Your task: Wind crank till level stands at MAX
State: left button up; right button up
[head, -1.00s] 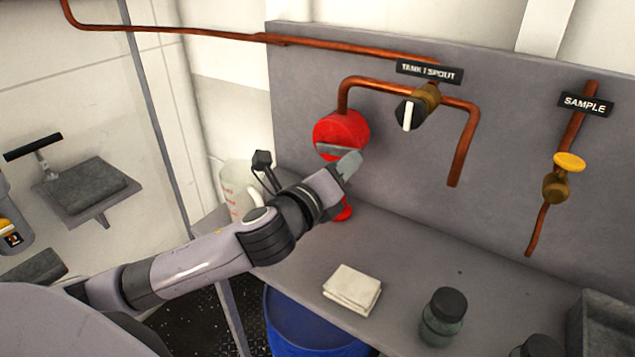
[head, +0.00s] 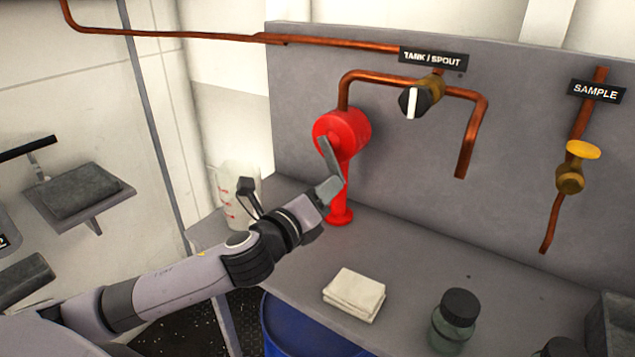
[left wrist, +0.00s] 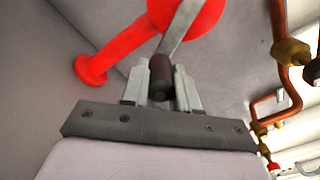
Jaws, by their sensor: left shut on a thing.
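A red pump (head: 350,130) stands on the bench against the grey back panel, with a copper pipe at its top. Its grey crank arm (head: 328,158) hangs from the hub, slanting down to the right. My left gripper (head: 332,188) is at the arm's lower end. In the left wrist view its fingers (left wrist: 160,85) are shut around the crank's dark handle (left wrist: 161,72). A whitish jug (head: 232,190) with red markings stands left of the pump, partly behind a black fitting and my arm. I cannot read its level or a MAX mark. My right gripper is out of view.
The TANK / SPOUT valve (head: 415,101) and the yellow-handled SAMPLE valve (head: 572,170) are on the panel's copper pipes. A folded cloth (head: 354,293) and a dark-capped jar (head: 456,320) lie nearer on the bench. A blue drum (head: 285,335) stands below its edge.

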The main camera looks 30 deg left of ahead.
pick_arm(q)
jog(key=a, duration=0.1)
jog(key=a+f, duration=0.1)
jog(key=a, duration=0.2)
jog(key=shift+w+a+f+b, duration=0.15)
jog(key=shift+a+f+b, duration=0.1)
jog(key=shift+a+b, duration=0.05)
